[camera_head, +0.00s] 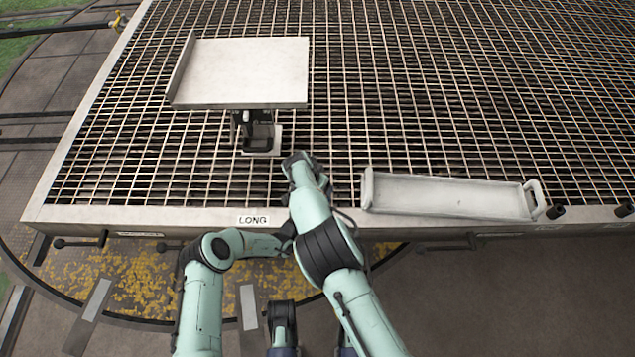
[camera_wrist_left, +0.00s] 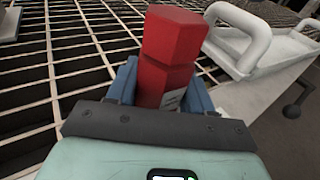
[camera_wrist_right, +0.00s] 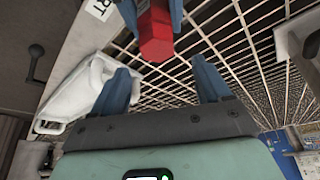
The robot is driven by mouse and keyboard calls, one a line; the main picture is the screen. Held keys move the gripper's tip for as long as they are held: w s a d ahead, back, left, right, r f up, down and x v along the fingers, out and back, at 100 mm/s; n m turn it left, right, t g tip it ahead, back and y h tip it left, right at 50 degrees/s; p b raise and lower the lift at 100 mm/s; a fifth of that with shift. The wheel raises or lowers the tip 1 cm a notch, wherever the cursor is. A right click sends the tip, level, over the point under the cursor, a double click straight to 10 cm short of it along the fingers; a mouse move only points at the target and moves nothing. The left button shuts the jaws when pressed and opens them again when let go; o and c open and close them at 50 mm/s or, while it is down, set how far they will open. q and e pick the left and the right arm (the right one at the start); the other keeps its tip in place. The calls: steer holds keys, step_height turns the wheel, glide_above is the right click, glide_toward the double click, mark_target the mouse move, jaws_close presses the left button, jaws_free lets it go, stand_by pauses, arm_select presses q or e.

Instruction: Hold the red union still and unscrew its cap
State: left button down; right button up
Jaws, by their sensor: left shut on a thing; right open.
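The red union (camera_wrist_left: 165,82) is a hexagonal red piece, gripped between the blue fingers of my left gripper (camera_wrist_left: 164,78). Its wider hexagonal end, apparently the cap (camera_wrist_left: 175,35), sticks out beyond those fingers. A small pale label shows low on the body. In the right wrist view the union's red end (camera_wrist_right: 155,38) points toward my right gripper (camera_wrist_right: 162,72). My right gripper is open and empty, with the union a little beyond its fingertips and not between them. In the head view my right arm hides the union and my left gripper.
A long white tray with handles (camera_head: 445,196) lies on the grating near the front edge, right of my arms. A grey plate (camera_head: 245,72) stands raised at the back left, with a dark fixture (camera_head: 258,135) before it. Much grating is clear.

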arm_select(q)
steer(key=shift+f, duration=0.1)
arm_select(e)
steer(key=shift+f, duration=0.15)
steer(key=shift+s+f, duration=0.1)
steer(key=shift+f, duration=1.75)
steer(key=c, duration=1.3)
steer(key=shift+n+y, duration=0.3)
steer(key=shift+n, duration=0.4)
steer(key=shift+c, duration=0.2)
steer(key=shift+r, duration=1.6)
steer(key=shift+w+d+r, duration=0.1)
steer(key=shift+r, duration=1.1)
steer(key=shift+w+r, duration=0.1)
steer(key=shift+r, duration=1.1)
arm_select(q)
steer(key=shift+c, duration=1.8)
jaws_free()
